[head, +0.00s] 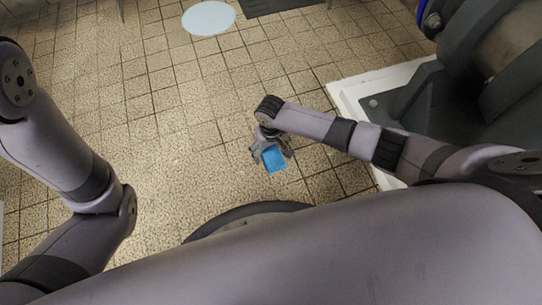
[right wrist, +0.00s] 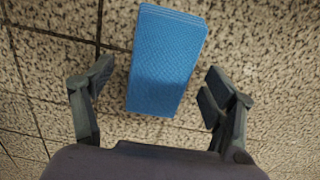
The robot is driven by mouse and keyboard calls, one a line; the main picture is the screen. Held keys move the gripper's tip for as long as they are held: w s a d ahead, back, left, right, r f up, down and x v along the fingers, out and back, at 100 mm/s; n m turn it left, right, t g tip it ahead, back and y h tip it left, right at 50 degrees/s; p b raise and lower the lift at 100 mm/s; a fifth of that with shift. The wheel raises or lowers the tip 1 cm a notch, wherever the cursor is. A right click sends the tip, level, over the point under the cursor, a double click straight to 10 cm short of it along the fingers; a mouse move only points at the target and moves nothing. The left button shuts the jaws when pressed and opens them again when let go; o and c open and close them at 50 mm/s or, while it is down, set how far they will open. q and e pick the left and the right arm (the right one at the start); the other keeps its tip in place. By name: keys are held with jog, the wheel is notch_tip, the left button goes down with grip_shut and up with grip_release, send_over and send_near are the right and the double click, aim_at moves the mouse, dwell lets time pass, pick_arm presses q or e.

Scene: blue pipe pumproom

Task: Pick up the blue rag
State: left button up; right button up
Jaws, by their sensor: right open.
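The blue rag (head: 275,160) lies on the tiled floor, below the middle of the head view. In the right wrist view the rag (right wrist: 163,62) is a folded blue stack with a textured top. My right gripper (head: 272,153) is over the rag's near end and open. In the right wrist view the fingers of my right gripper (right wrist: 158,88) stand apart on either side of the rag, with gaps to both sides. The left arm shows at the left of the head view, but its gripper is out of view.
The floor (head: 160,150) around the rag is open speckled tile. A white-edged plinth (head: 350,105) with dark machinery (head: 440,105) stands at the right. A pale round disc (head: 208,18) and a dark grate (head: 275,6) lie at the far side.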

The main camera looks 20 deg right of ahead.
jog(key=shift+f, duration=0.1)
jog(key=shift+c, duration=0.3)
jog(key=c, duration=1.2)
